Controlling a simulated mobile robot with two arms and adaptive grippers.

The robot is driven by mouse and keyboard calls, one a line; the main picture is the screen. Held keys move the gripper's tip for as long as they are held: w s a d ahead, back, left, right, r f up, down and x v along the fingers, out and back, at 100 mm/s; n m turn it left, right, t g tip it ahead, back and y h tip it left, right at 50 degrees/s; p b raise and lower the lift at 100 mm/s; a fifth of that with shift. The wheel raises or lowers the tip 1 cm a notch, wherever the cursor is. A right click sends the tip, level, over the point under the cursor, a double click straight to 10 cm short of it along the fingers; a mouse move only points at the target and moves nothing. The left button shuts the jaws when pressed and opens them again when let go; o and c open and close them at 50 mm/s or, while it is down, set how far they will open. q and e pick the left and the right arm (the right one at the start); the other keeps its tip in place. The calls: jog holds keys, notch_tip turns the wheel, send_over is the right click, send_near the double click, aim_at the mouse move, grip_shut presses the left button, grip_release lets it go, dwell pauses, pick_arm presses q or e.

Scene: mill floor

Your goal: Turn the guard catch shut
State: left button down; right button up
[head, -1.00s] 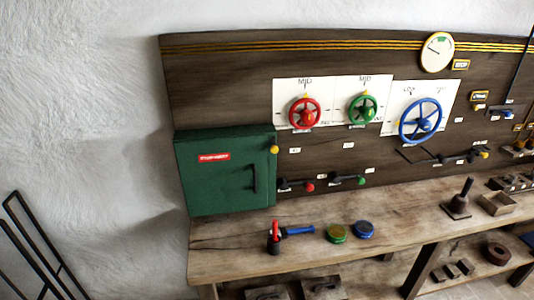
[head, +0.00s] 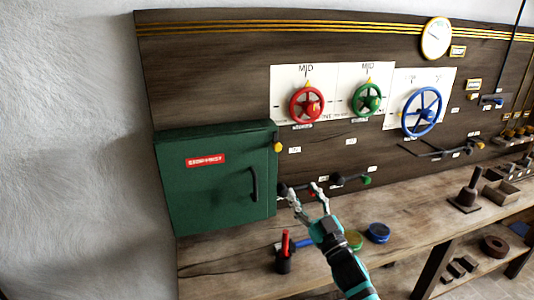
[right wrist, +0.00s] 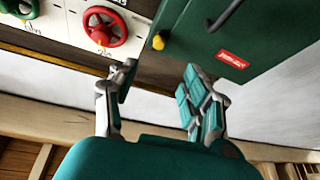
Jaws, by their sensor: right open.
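A green guard box (head: 215,205) with a red label and a black handle is at the left of the dark panel; its door is closed. A small yellow knob (head: 277,147), which looks like the catch, is at its upper right edge. In the right wrist view the yellow knob (right wrist: 158,42) shows beyond the fingertips, beside the green box (right wrist: 265,35). My right gripper (head: 302,189) is open and empty, below and right of the knob and apart from it. It also shows in the right wrist view (right wrist: 158,75). My left gripper is not in view.
Red (head: 307,105), green (head: 367,100) and blue (head: 421,111) handwheels are on the panel. Small levers (head: 350,180) lie behind my right gripper. A dark cup with red item (head: 284,258) and round lids (head: 377,233) are on the wooden bench.

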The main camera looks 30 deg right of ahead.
jog(key=p, duration=0.2)
send_near(279, 150)
jog(key=p+x, duration=0.2)
jog(key=x, duration=0.8)
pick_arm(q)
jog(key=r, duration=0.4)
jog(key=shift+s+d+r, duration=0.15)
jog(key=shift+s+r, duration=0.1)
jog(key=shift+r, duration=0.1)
pick_arm(e)
grip_shut()
